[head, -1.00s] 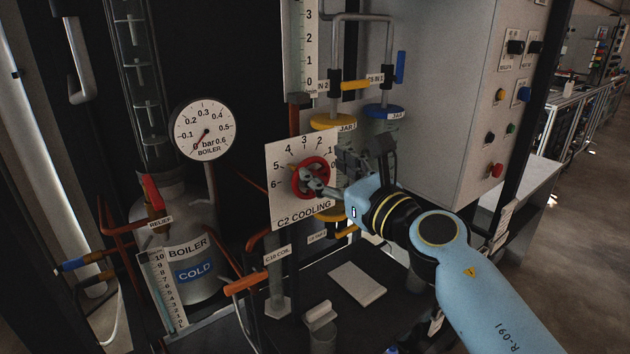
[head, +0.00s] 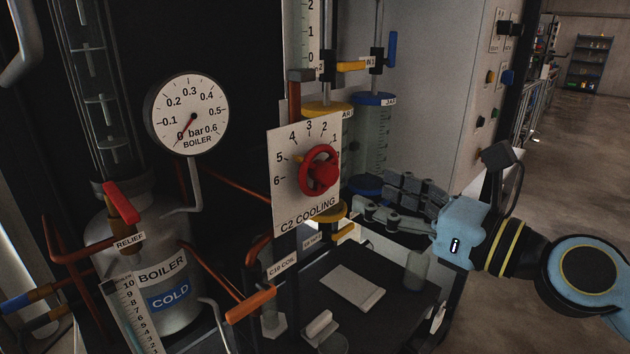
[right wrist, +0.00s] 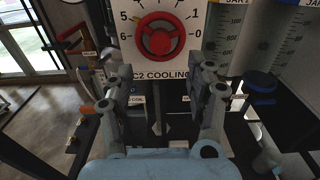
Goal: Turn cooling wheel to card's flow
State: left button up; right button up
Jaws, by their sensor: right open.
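The red cooling wheel (head: 320,172) sits on the white C2 COOLING dial plate (head: 290,208), marked 0 to 6. It also shows in the right wrist view (right wrist: 160,37). My left gripper is out of view.
The boiler (head: 165,290) labelled COLD and its pressure gauge (head: 188,115), needle near 0, stand at left. Jars with yellow and blue (head: 374,99) lids stand behind the plate. An orange-handled valve (head: 250,305) juts out below it. Open floor lies at right.

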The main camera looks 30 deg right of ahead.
aim_at(333, 173)
jog(key=p+x, duration=0.1)
jog(key=x, duration=0.6)
jog(key=shift+w+a, duration=0.1)
jog(key=shift+w, duration=0.5)
jog(key=shift+w+a, duration=0.2)
jog(key=shift+w, duration=0.25)
jog(key=shift+r, duration=0.15)
jog(key=shift+o, duration=0.8)
jog(key=shift+d, duration=0.15)
jog(key=c, duration=1.2)
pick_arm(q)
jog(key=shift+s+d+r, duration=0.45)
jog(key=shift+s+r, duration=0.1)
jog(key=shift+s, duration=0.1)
pick_arm(e)
jog(key=shift+s+r, duration=0.1)
jog(key=shift+r, duration=0.05)
grip_shut()
